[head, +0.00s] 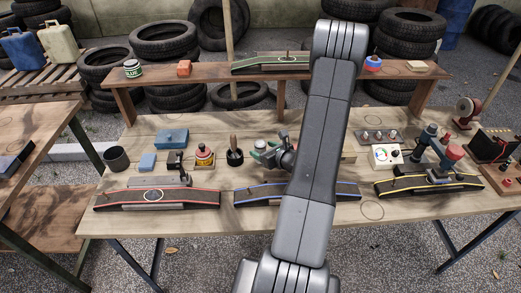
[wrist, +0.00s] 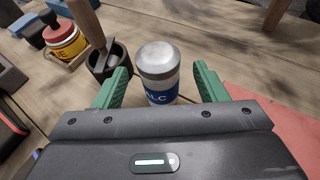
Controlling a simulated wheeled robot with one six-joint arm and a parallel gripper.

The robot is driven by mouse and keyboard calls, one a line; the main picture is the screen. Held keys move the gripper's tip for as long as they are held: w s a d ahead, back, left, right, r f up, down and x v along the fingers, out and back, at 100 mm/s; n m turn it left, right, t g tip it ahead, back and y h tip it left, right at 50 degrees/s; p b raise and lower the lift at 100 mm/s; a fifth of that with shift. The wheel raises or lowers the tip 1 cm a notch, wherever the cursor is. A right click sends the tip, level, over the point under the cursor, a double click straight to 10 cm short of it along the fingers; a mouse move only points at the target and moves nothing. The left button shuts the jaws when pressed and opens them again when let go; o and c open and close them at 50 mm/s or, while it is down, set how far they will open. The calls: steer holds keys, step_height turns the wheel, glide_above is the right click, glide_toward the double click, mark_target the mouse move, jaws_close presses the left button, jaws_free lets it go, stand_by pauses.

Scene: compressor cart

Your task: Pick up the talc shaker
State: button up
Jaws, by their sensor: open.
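The talc shaker (wrist: 158,62) stands upright on the wooden bench in the wrist view. It has a grey metal lid, a white body and a blue label with "LC" readable. My gripper (wrist: 162,80) is open, with one green finger to the left of the shaker and the other to its right. The lower part of the shaker is hidden behind the gripper's body. In the head view my gripper (head: 264,151) is low over the middle of the bench, and the shaker is mostly hidden there or too small to make out.
A dark cup with a wooden-handled tool (head: 235,153) stands close left of the gripper. Left of it is a red-and-yellow glue pot (head: 204,156). A blue-edged ramp (head: 250,194) lies in front, and a raised shelf (head: 205,76) runs behind.

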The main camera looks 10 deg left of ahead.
steer(key=shift+x, duration=1.1)
steer(key=c, duration=1.1)
steer(key=shift+c, duration=0.2)
